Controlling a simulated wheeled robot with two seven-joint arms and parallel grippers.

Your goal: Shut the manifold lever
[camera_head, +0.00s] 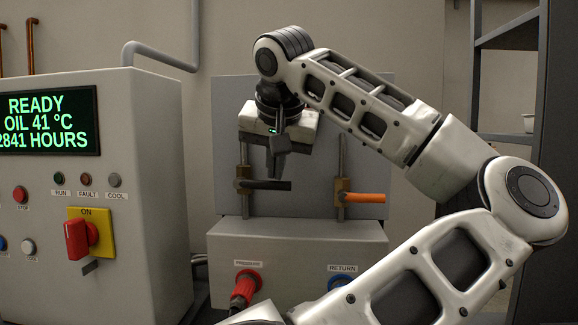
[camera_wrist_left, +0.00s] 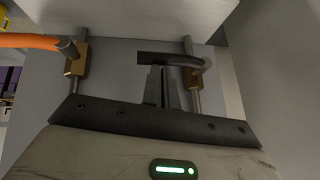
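My left gripper (camera_head: 275,165) points down at the black-handled lever (camera_head: 265,185) on the left pipe of the manifold. Its fingers (camera_wrist_left: 163,88) look shut together, with nothing seen between them. In the left wrist view the fingertips overlap the edge of the black lever (camera_wrist_left: 172,60); I cannot tell whether they touch. The black lever lies about level, across its upright pipe. The orange-handled lever (camera_head: 365,198) on the right pipe also lies about level and shows in the left wrist view (camera_wrist_left: 30,41). My right gripper is in neither view.
The grey manifold box (camera_head: 300,255) carries a red PRESSURE coupling (camera_head: 243,287) and a blue RETURN coupling (camera_head: 339,282). A control cabinet (camera_head: 155,200) with a red rotary switch (camera_head: 78,240) stands at left. Shelving (camera_head: 505,85) stands at right. My arm crosses the right side.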

